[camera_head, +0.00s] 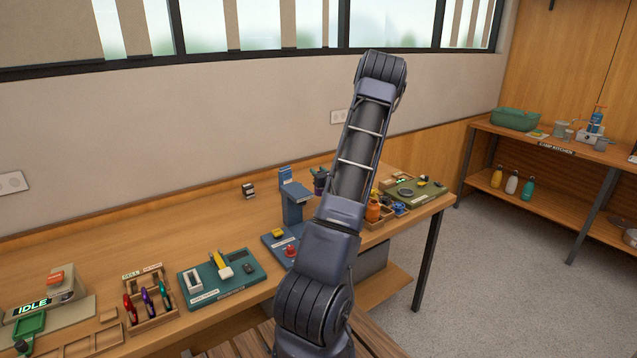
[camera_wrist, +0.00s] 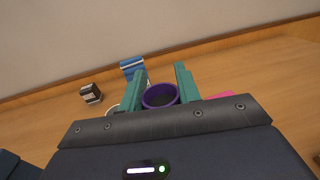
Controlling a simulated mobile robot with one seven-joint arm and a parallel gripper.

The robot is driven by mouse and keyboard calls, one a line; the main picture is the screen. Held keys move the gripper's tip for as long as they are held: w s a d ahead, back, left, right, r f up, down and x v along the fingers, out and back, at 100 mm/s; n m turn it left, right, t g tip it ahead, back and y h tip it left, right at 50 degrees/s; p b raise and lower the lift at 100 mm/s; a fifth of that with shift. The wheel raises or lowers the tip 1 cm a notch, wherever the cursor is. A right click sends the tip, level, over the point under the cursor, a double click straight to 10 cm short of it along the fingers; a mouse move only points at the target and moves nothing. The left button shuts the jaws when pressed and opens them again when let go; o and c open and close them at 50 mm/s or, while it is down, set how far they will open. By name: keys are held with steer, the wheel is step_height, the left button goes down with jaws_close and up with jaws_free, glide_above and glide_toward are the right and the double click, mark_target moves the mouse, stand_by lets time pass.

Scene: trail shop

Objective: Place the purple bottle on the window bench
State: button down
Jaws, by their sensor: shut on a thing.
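In the wrist view my gripper (camera_wrist: 160,88) has its two teal fingers on either side of a purple round thing (camera_wrist: 147,97), which I take for the purple bottle. Its rim and dark top show between the fingers; its lower part is hidden behind the gripper body. The window bench (camera_head: 205,235) is the long wooden counter under the window in the head view, and its wood also shows in the wrist view (camera_wrist: 40,122). In the head view my arm covers part of the bench, and I cannot make out the gripper clearly. Whether the bottle touches the bench cannot be told.
A blue stand (camera_head: 294,205), a green board (camera_head: 215,285), a pen rack (camera_head: 150,300) and an idle-sign device (camera_head: 50,290) stand on the bench. A small black-and-white block (camera_head: 249,190) is near the wall. A kitchen shelf (camera_head: 500,145) with several bottles stands right.

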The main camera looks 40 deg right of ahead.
step_height(320, 180, up, 14)
stand_by(0.4)
steer(key=w+a+f+n+y, duration=0.1)
steer(key=w+a+f+y, duration=0.2)
steer(key=a, duration=0.7)
steer(key=w+a+f+n+y, duration=0.15)
steer(key=w+a, duration=0.35)
steer(key=a, duration=0.5)
steer(key=w+a+f+n+y, duration=0.25)
steer(key=w+a, duration=0.25)
steer(key=a, duration=0.5)
steer(key=s+a+f, duration=0.1)
steer(key=a+f, duration=0.8)
steer(key=a, duration=0.4)
steer(key=shift+s+g+y, duration=0.15)
steer(key=shift+g+y, duration=0.15)
steer(key=shift+y, duration=0.1)
